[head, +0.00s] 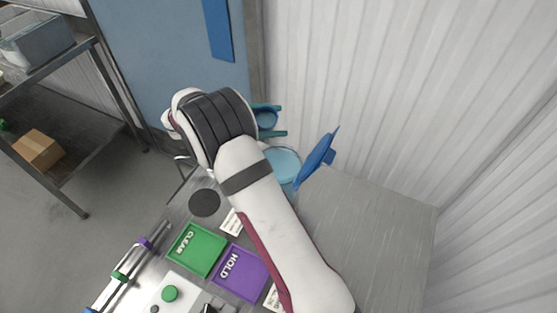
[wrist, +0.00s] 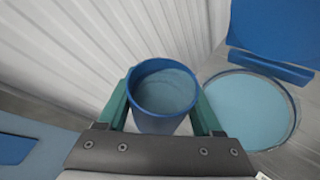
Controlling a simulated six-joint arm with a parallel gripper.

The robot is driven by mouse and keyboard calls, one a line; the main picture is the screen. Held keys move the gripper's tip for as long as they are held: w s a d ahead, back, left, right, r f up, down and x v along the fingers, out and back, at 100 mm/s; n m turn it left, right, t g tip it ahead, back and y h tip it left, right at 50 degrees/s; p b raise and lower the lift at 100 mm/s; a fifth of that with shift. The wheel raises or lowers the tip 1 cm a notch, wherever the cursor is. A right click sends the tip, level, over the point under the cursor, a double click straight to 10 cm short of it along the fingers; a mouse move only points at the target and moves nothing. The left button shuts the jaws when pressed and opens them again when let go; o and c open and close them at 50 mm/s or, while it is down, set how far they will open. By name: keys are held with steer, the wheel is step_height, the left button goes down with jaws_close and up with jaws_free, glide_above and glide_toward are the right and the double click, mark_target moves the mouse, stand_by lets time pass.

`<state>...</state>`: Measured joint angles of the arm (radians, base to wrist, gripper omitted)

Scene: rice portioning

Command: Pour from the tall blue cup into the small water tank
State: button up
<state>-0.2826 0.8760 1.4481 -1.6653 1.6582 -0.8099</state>
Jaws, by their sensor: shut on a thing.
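The blue cup (wrist: 163,120) is between the green fingers of my gripper (wrist: 163,98), which is shut on it. In the wrist view I look into its open top, with bluish contents inside; its exact tilt is hard to tell. In the head view the cup (head: 266,119) and my gripper (head: 268,121) are partly hidden by my arm. The small water tank (wrist: 296,112) is round, with a clear rim and light blue water, just right of the cup in the wrist view. In the head view the tank (head: 297,158) stands at the table's far end, partly covered by my arm.
A blue panel-like piece (head: 317,158) stands close beside the tank. Green CLEAN (head: 197,249) and purple HOLD (head: 240,273) trays and a dark round disc (head: 204,203) lie on the table. A corrugated wall (head: 400,90) is close behind. The table's right part (head: 380,240) is clear.

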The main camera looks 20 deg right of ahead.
steer(key=shift+s+r+m+t, duration=0.35)
steer(key=shift+s+m+t, duration=0.15)
steer(key=shift+s+m, duration=0.15)
stand_by(2.0)
steer(key=shift+s+r+m+t+p, duration=0.2)
steer(key=shift+r+m+t+p, duration=0.1)
steer(key=shift+m+t+p, duration=0.25)
stand_by(1.6)
steer(key=shift+f+m+t+p, duration=0.35)
steer(key=shift+f+m+p, duration=0.05)
steer(key=shift+m+p, duration=0.15)
stand_by(1.7)
steer(key=shift+r+m, duration=0.1)
steer(key=shift+m, duration=0.15)
stand_by(0.7)
